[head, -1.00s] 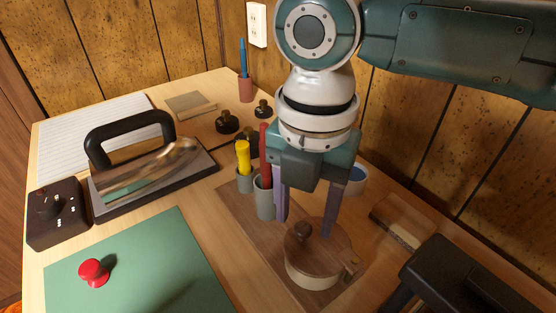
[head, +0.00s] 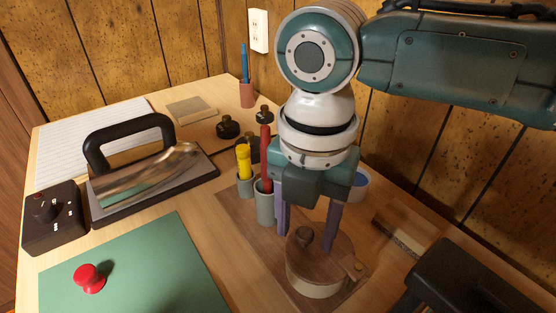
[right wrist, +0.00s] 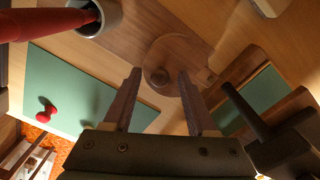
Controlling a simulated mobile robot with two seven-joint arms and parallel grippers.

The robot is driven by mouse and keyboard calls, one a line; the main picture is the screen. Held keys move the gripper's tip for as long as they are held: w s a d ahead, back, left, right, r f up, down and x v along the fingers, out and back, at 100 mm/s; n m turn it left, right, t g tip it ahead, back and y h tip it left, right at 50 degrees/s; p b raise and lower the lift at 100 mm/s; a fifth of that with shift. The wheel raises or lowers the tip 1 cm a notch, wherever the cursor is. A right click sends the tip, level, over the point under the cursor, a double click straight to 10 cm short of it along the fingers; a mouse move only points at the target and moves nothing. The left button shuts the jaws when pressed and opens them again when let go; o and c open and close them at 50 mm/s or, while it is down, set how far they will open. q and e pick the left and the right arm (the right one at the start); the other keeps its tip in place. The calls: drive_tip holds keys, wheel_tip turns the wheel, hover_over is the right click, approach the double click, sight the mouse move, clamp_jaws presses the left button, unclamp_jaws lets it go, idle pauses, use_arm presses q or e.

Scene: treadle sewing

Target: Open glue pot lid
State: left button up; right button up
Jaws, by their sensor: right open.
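The glue pot (head: 312,290) is a round, cream-coloured pot standing on a dark wooden board. Its flat round wooden lid (head: 325,262) lies closed on top. A dark round knob (head: 303,237) stands on the lid, which also shows in the right wrist view (right wrist: 171,52). My right gripper (head: 306,241) points down over the lid with its fingers apart, empty. In the right wrist view the knob (right wrist: 158,77) appears between the fingertips (right wrist: 159,74), touching neither. I cannot tell how far the tips are above the lid. My left gripper is not in view.
Grey cups (head: 265,206) with a red and a yellow tool stand close left of the gripper. A blue-filled bowl (head: 361,187) is behind it. A wooden block (head: 405,230) and a black object (head: 465,285) lie right. The green mat (head: 140,270) holds a red knob (head: 89,278).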

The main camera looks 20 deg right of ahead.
drive_tip(key=shift+f, duration=0.45)
drive_tip(key=shift+r, duration=0.25)
drive_tip(key=shift+c, duration=0.2)
